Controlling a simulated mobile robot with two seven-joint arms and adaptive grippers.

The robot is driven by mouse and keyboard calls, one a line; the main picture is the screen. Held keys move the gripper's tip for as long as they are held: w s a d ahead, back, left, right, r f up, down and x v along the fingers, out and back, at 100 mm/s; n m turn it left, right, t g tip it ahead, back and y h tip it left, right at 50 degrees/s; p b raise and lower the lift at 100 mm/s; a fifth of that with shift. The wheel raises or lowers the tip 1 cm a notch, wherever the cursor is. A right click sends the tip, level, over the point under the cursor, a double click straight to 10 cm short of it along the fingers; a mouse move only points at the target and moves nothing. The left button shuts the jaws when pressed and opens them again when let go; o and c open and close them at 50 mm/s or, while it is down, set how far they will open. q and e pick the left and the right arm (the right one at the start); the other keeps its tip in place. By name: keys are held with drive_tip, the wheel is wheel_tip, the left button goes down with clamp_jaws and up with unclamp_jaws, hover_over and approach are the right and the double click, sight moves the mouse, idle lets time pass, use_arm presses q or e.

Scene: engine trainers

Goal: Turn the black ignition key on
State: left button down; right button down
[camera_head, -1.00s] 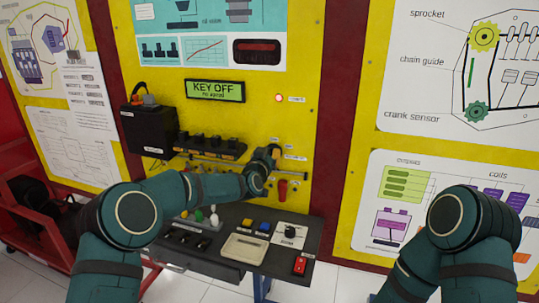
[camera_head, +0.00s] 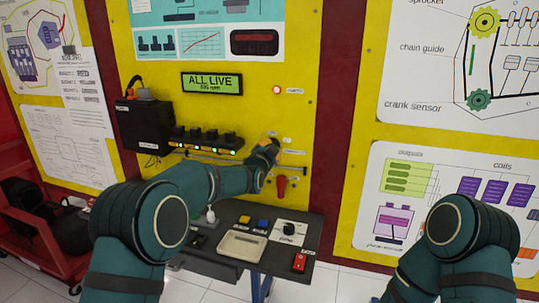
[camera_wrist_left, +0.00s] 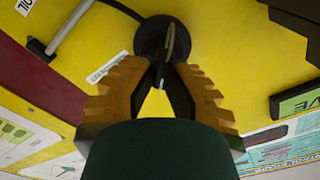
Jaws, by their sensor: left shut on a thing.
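The black ignition key (camera_wrist_left: 171,42) sits in a round black switch (camera_wrist_left: 152,38) on the yellow panel (camera_head: 300,130), seen in the left wrist view. My left gripper (camera_wrist_left: 163,72) is shut on the key, its orange-brown fingers on either side of it. In the head view my left gripper (camera_head: 266,152) is against the panel and hides the key. The green display (camera_head: 212,83) reads "ALL LIVE" with a smaller rpm line below. My right arm is at the lower right; its gripper is out of frame.
A red handle (camera_head: 281,185) hangs just below my left gripper. A row of black coils (camera_head: 205,138) with green lights is to its left, beside a black box (camera_head: 145,125). A dark shelf (camera_head: 265,262) with buttons, a dial and a red switch juts out below.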

use_arm(q)
drive_tip(key=shift+d+f+m+b, duration=0.1)
drive_tip(key=shift+d+m+b, duration=0.05)
drive_tip(key=shift+m+b, duration=1.2)
drive_tip(key=shift+m, duration=0.45)
drive_tip(key=c, duration=1)
unclamp_jaws()
drive_tip(key=shift+s+f, duration=0.1)
drive_tip(key=v, duration=1.1)
drive_tip(key=shift+s, duration=0.35)
